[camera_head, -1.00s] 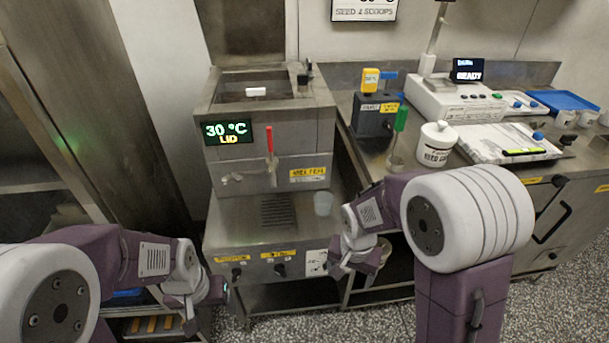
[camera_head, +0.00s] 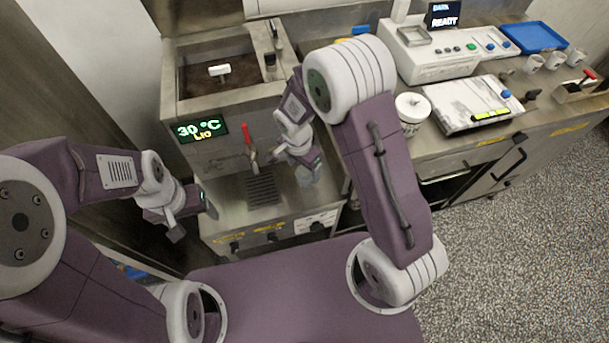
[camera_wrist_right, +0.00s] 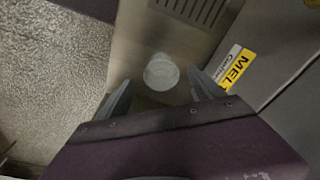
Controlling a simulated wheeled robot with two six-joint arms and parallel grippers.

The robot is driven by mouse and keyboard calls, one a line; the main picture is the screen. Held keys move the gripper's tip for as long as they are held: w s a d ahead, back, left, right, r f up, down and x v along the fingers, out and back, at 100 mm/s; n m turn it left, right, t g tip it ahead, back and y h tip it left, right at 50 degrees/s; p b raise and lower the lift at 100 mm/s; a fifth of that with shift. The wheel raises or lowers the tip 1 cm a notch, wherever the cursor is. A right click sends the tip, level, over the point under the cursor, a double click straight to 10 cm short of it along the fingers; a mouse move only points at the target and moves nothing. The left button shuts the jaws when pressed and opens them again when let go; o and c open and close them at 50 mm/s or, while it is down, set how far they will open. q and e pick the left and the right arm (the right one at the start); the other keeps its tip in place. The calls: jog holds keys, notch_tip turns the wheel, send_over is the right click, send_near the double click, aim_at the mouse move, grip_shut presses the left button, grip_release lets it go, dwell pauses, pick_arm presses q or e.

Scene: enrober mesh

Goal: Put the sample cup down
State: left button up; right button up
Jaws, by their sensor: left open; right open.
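The sample cup (camera_head: 308,178), small and translucent, stands on the metal ledge of the melter, just right of the slotted grate. In the right wrist view the cup (camera_wrist_right: 161,72) appears as a pale disc seen from above. My right gripper (camera_head: 311,166) is over the ledge at the cup and partly hides it. In the wrist view its two fingers (camera_wrist_right: 161,88) are apart, one on each side of the cup, with gaps visible. My left gripper (camera_head: 193,226) is open and empty, left of the melter's front.
The melter (camera_head: 230,107) has a red-handled tap (camera_head: 250,155) above the grate (camera_head: 262,189), close to my right gripper. A white lidded jar (camera_head: 411,110), a marbled slab (camera_head: 472,104) and a blue tray (camera_head: 540,38) occupy the right counter. The ledge left of the grate is clear.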

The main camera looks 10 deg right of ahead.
aim_at(305, 173)
jog(key=f, duration=0.4)
jog(key=shift+w+d+f, duration=0.2)
jog(key=shift+d+f, duration=0.05)
jog(key=shift+d, duration=0.05)
jog(key=shift+w+f, duration=0.2)
jog(key=shift+f, duration=0.05)
jog(key=c, duration=1.4)
